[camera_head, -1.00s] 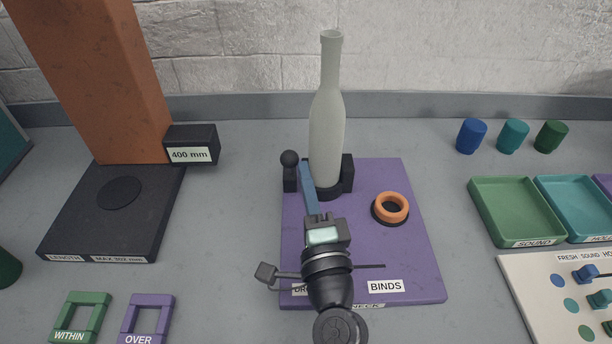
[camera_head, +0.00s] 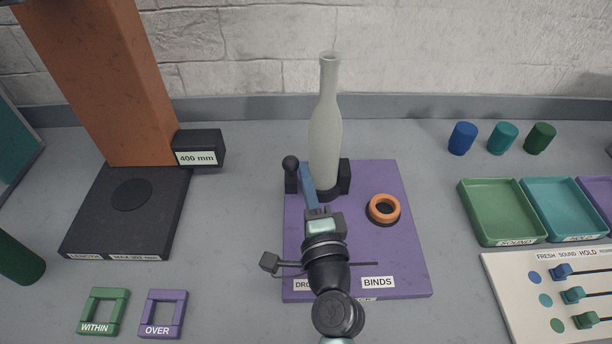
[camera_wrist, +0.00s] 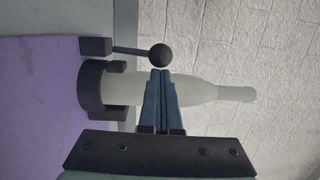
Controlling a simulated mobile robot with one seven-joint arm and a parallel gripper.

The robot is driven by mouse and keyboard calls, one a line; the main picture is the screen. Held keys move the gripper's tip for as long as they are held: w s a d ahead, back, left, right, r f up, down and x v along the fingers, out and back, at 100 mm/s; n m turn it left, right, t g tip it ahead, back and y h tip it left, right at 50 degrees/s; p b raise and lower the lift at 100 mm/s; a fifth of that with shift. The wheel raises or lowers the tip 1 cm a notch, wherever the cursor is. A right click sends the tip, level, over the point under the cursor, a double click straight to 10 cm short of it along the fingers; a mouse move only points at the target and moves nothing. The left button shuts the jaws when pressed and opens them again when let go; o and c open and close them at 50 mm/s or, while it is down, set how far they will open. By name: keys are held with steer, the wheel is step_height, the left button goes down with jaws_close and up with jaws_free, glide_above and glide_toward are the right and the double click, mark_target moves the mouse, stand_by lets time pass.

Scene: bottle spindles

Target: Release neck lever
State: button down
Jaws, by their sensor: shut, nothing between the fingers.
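The neck lever is a dark rod with a black ball knob (camera_head: 290,162), rising from a black block at the left of the bottle holder; the knob also shows in the wrist view (camera_wrist: 160,55). A pale grey-green bottle (camera_head: 326,130) stands upright in the black holder (camera_head: 343,177) on the purple board (camera_head: 408,250). My gripper (camera_wrist: 160,72) is shut and empty, its blue fingertips close beside the knob in the wrist view. I cannot tell whether they touch it. The fingers hide part of the bottle there. In the head view my wrist hides part of the board.
An orange ring (camera_head: 383,207) lies on the board at the right. A black base (camera_head: 90,215) with an orange column (camera_head: 110,80) stands left. Green (camera_head: 503,238) and teal (camera_head: 573,235) trays and a slider panel (camera_head: 510,290) are right. Open counter lies between base and board.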

steer(key=shift+w+r+g+h+p, duration=0.15)
steer(key=shift+w+r+g+p, duration=0.6)
steer(key=shift+p, duration=2.7)
steer(key=shift+w+r+g+h+p, duration=0.15)
steer(key=shift+w+r+g+p, duration=0.55)
steer(key=shift+p, duration=2.75)
steer(key=shift+w+f+g, duration=0.2)
steer(key=shift+w+g, duration=0.05)
steer(key=shift+w, duration=0.1)
steer(key=shift+s, duration=0.1)
steer(key=v, duration=1.2)
steer(key=shift+s+b, duration=0.4)
steer(key=shift+b, duration=0.05)
steer(key=shift+d, duration=0.15)
